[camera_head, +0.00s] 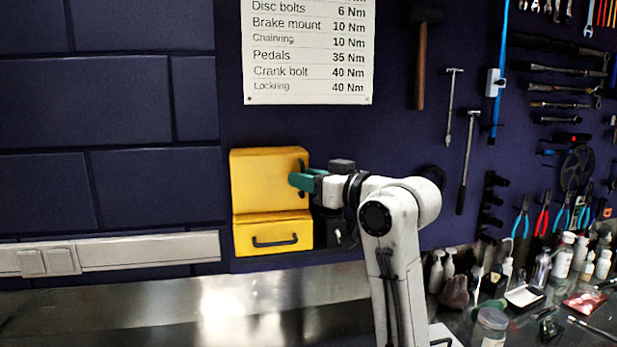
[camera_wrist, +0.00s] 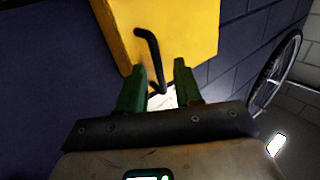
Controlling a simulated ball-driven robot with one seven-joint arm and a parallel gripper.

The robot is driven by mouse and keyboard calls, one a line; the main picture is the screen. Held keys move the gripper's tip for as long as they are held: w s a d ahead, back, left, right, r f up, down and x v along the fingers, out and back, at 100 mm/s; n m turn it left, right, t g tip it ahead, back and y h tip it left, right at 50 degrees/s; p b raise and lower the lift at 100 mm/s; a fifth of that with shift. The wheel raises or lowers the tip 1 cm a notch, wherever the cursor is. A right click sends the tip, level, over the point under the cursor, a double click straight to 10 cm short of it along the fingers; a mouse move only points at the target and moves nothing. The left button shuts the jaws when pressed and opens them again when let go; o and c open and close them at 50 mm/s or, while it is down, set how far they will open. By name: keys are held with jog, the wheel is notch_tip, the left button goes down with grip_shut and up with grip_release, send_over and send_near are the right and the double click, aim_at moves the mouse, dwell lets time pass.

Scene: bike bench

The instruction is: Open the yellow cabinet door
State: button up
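The yellow cabinet (camera_head: 262,180) is mounted on the dark wall, with an upper door and a lower drawer front. The door looks closed. A dark handle (camera_head: 302,164) is at the door's right edge, partly hidden by my gripper. My gripper (camera_head: 294,180) has green fingers and reaches in from the right, in front of the door. In the wrist view my gripper (camera_wrist: 160,72) is open, fingers apart. There the dark bent handle (camera_wrist: 150,50) stands out from the yellow face (camera_wrist: 185,25), its lower end between the fingers. I cannot tell whether they touch.
The lower drawer has its own dark handle (camera_head: 275,242). A dark object (camera_head: 335,228) is right of the cabinet, behind my arm. A metal worktop (camera_head: 180,305) runs below. Bottles (camera_head: 563,255) and tools crowd the right.

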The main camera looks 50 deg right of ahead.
jog(key=shift+c, duration=0.3)
grip_shut()
dwell(1.1)
